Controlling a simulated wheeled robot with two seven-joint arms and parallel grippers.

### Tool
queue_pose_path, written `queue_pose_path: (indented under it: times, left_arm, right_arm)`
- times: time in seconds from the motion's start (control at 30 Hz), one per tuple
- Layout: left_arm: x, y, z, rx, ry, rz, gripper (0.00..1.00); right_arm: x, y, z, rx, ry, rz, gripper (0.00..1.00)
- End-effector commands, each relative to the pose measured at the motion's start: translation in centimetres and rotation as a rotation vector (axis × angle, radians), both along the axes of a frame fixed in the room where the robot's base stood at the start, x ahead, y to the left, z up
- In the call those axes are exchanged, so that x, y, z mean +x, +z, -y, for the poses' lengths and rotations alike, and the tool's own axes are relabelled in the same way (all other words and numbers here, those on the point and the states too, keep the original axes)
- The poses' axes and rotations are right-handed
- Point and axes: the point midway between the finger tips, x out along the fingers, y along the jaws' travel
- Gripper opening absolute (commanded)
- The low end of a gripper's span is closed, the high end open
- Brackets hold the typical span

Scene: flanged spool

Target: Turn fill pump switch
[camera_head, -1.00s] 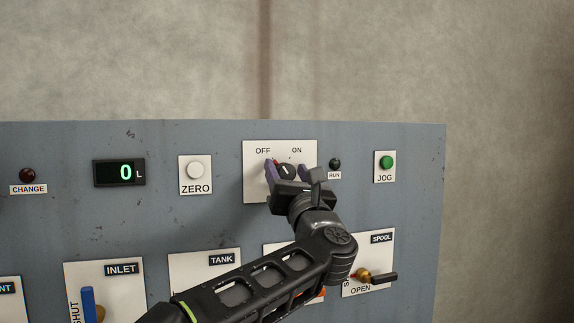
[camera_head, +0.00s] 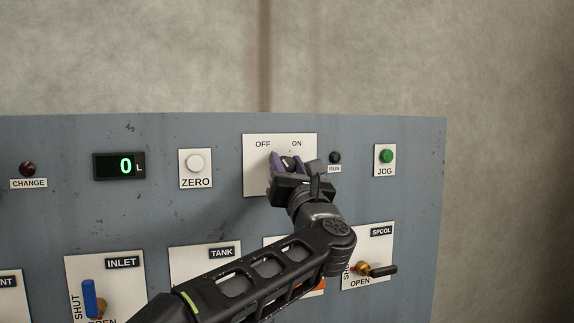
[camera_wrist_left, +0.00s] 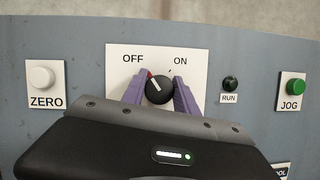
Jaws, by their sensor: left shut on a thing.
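The switch knob (camera_wrist_left: 158,90) is round and black with a pale pointer line. It sits on a white plate (camera_wrist_left: 190,62) marked OFF at upper left and ON at upper right. In the left wrist view the pointer leans up and left, toward OFF. My left gripper (camera_wrist_left: 160,96) is shut on the knob, with one purple finger on each side. In the head view the left gripper (camera_head: 292,166) covers most of the knob (camera_head: 287,161). A bit of red shows at the knob's upper left in the left wrist view. My right gripper is in neither view.
A white ZERO button (camera_head: 195,163) is left of the plate. A dark RUN lamp (camera_head: 335,157) and green JOG button (camera_head: 385,156) are to the right. The display (camera_head: 119,166) reads 0 L. Below are the blue INLET handle (camera_head: 89,298) and the SPOOL valve (camera_head: 377,270).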

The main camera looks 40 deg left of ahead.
Motion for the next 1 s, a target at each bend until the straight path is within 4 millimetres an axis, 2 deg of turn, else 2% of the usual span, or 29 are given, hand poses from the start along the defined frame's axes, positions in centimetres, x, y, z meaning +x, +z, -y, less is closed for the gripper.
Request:
queue_pose_path:
  times: [0.57,0.83,1.0]
  left_arm:
    - [-0.01,-0.01,0.05,0.048,-0.002,-0.07,0.0]
    - [0.01,0.1,0.09,0.153,-0.001,-0.219,0.0]
    - [0.06,0.28,0.1,0.239,0.0,-0.345,0.0]
  right_arm:
    - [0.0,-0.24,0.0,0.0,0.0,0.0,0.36]
    - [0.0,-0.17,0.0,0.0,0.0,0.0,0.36]
    - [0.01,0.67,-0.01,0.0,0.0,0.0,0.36]
